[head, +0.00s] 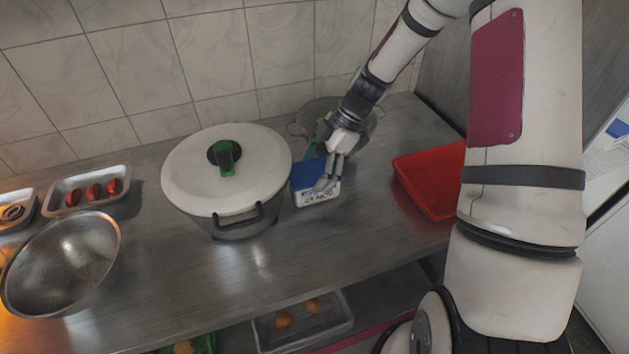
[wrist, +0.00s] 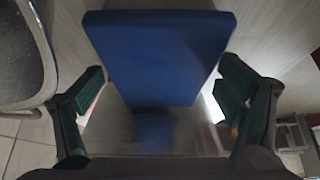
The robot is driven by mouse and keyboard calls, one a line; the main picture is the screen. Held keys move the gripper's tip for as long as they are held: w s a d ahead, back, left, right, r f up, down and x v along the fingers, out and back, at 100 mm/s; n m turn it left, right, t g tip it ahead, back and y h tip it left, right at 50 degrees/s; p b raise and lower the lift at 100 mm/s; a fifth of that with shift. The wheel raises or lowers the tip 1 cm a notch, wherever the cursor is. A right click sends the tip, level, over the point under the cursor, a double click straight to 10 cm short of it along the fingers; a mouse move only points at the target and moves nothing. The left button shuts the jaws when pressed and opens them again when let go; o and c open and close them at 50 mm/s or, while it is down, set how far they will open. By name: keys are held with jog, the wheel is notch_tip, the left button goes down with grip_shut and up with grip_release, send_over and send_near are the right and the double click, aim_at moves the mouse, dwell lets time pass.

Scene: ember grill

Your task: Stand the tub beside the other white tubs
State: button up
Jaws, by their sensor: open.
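A white tub with a blue lid (head: 308,173) and dark print on its front stands on the steel counter, just right of the big pot. My gripper (head: 333,172) is at the tub, coming from above and behind. In the wrist view the blue lid (wrist: 160,55) fills the middle, between the two fingers of my gripper (wrist: 160,105). The fingers are apart, one on each side of the tub. I cannot tell whether either finger touches it. No other white tubs can be made out in either view.
A large pot with a white lid (head: 226,165) stands close left of the tub. A red tray (head: 432,180) lies to the right. A grey round pan (head: 312,112) is behind my gripper. A steel bowl (head: 62,262) and a tray of red items (head: 90,192) are at left. The front counter is clear.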

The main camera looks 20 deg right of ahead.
jog(key=x, duration=0.3)
jog(key=shift+a+f+p, duration=0.2)
jog(key=shift+f+p, duration=0.05)
jog(key=shift+p, duration=0.05)
jog(key=shift+a+f, duration=0.1)
jog(key=shift+f, duration=0.2)
jog(key=shift+f, duration=0.15)
jog(key=c, duration=1.6)
jog(key=shift+c, duration=0.2)
